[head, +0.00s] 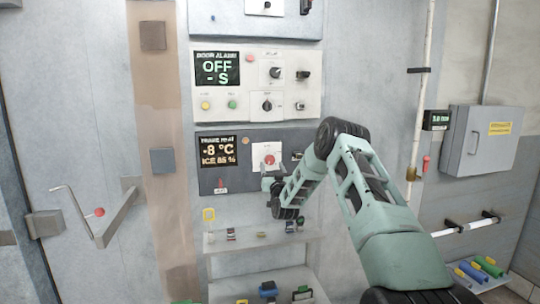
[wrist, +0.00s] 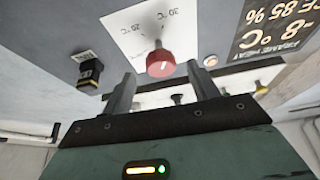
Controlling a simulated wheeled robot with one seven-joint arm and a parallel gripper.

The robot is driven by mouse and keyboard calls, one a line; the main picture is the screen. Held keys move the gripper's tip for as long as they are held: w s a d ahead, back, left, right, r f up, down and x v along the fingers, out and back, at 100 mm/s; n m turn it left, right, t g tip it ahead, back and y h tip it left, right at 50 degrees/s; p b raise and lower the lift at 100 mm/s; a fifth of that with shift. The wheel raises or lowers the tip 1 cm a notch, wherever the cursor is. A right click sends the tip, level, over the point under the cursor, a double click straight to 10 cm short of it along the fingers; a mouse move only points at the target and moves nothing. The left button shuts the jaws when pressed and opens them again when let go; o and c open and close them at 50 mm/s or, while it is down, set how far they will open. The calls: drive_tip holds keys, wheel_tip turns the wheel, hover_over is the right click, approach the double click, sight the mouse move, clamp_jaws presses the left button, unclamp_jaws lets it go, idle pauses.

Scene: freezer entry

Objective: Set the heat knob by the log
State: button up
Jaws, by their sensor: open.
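The red heat knob (wrist: 160,62) sits on a white plate with temperature marks, of which I can make out 20 °C and 30 °C. It shows a pale pointer line. In the head view the knob (head: 269,160) is on the dark frame heat panel (head: 212,184), right of a display (head: 219,151) reading -8 °C and ICE 85 %. My gripper (wrist: 163,84) is open and empty, its two fingers apart on either side of the knob's line and short of it. In the head view my gripper (head: 269,181) is just below the knob. I cannot make out a log.
The door alarm panel (head: 285,107) with knobs and buttons is above. A black switch (wrist: 89,72) is beside the knob plate. A shelf (head: 258,240) with small items juts out below. A bent handle with a red ball (head: 99,212) is at left, a grey box (head: 482,140) at right.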

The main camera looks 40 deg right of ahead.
sight(270, 162)
drive_tip(key=shift+p+x, duration=0.85)
drive_tip(key=shift+x, duration=1.5)
drive_tip(key=shift+f, duration=0.1)
drive_tip(key=c, duration=1)
